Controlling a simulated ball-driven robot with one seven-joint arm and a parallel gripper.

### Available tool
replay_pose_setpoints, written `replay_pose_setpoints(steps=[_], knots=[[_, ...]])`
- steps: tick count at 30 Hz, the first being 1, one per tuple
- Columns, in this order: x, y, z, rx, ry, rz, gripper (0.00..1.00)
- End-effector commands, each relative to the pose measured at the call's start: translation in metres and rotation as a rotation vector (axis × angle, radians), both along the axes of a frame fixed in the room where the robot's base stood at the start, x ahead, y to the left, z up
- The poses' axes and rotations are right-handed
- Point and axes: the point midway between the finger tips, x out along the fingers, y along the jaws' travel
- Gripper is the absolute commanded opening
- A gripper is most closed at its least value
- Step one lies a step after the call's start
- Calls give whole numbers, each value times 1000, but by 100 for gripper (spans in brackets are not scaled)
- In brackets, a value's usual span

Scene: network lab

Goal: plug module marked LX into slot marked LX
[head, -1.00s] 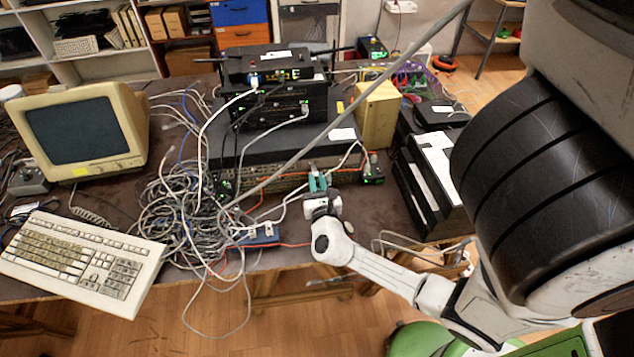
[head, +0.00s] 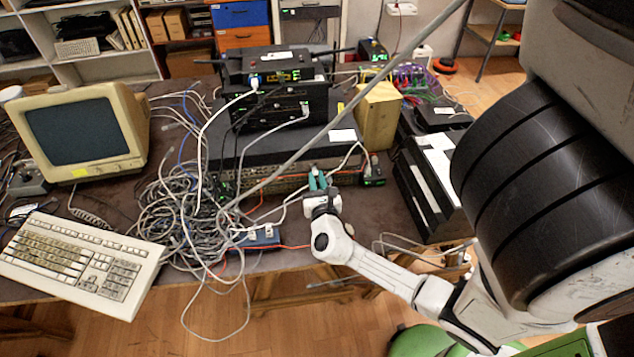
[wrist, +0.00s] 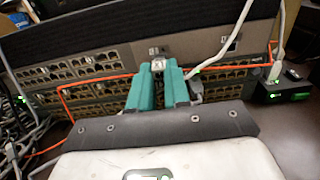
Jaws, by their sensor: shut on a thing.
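My gripper (wrist: 159,72) has two teal fingers, shut on a small light module (wrist: 158,65) at their tips. The module's mark is too small to read surely. In the head view my gripper (head: 318,181) is in front of the rack switch (head: 285,184) on the table. In the wrist view the switch front (wrist: 85,72) spans the picture behind the fingers, with rows of ports. Small labels show on its upper panel, one (wrist: 229,41) right of the fingers. The slot behind the module is hidden, and I cannot tell whether the module touches the panel.
An orange cable (wrist: 95,81) crosses the switch front beside the fingers. A grey cable (wrist: 238,32) hangs to their right. A small black box (wrist: 285,90) with green lights stands at right. Tangled cables (head: 180,210) lie left of my gripper.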

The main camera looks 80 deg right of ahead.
Motion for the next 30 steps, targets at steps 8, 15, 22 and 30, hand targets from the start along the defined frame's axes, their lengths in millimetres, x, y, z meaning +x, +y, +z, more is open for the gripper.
replay_pose_setpoints(steps=[8, 15, 22, 30], knots=[[2, -4, 0, 0, 0, 1, 0], [2, -7, 0, 0, 0, 0, 0], [4, -9, 0, 0, -1, 1, 0], [5, -13, 0, 0, -1, 1, 0]])
